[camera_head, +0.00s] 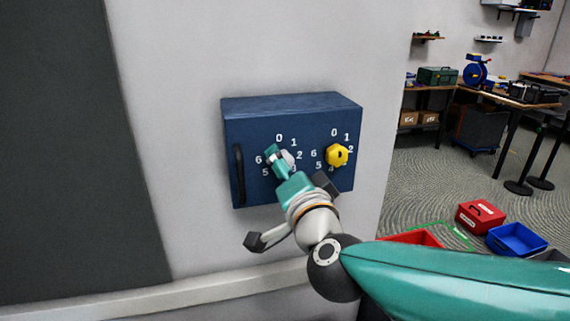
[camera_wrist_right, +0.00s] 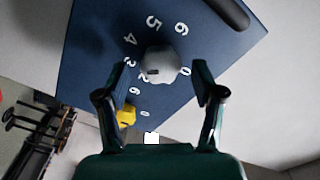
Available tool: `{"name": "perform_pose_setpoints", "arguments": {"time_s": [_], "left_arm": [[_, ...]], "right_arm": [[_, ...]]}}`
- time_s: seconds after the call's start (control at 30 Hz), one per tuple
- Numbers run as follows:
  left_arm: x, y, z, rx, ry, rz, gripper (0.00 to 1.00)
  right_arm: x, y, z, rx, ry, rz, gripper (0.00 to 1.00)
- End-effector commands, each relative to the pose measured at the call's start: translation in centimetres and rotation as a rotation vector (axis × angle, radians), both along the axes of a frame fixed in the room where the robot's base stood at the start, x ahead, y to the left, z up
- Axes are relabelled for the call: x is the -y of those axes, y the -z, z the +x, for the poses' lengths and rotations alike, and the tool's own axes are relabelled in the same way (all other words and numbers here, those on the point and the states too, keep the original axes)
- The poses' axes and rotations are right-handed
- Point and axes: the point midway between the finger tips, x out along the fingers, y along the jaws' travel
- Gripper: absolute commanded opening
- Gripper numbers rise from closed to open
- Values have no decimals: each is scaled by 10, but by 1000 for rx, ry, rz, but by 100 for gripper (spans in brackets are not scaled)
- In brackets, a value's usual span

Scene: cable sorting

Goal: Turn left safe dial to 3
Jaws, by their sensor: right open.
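The blue safe (camera_head: 294,188) is mounted on the light wall with two numbered dials. The left dial is a grey knob (camera_head: 287,158), partly covered by my right gripper (camera_head: 278,156) in the head view. In the right wrist view the grey knob (camera_wrist_right: 163,64) sits between the two open fingers (camera_wrist_right: 162,78), with a gap on each side. A small dark mark shows on the knob's face; I cannot tell exactly which number it points to. The right dial is a yellow knob (camera_head: 337,155). My left gripper is out of view.
A dark vertical handle (camera_head: 239,174) is at the safe's left edge. A dark panel (camera_head: 70,150) covers the wall at left. Workbenches (camera_head: 505,98) and red and blue bins (camera_head: 516,239) stand on the floor at right, away from the safe.

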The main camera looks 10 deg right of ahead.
Motion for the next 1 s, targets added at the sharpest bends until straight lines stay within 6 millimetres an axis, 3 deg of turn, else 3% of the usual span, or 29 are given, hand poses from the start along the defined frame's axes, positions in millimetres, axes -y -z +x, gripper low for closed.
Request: {"name": "perform_pose_setpoints", "arguments": {"time_s": [0.17, 0.47, 0.8, 1.0], "left_arm": [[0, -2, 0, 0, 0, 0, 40], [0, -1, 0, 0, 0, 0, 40], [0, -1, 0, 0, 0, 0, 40], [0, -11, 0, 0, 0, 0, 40]], "right_arm": [[0, 0, 13, 0, 1, 0, 68], [0, 0, 15, 1, 1, 0, 68], [0, 0, 14, 0, 1, 0, 11], [0, -2, 15, -1, 3, -89, 8]]}}
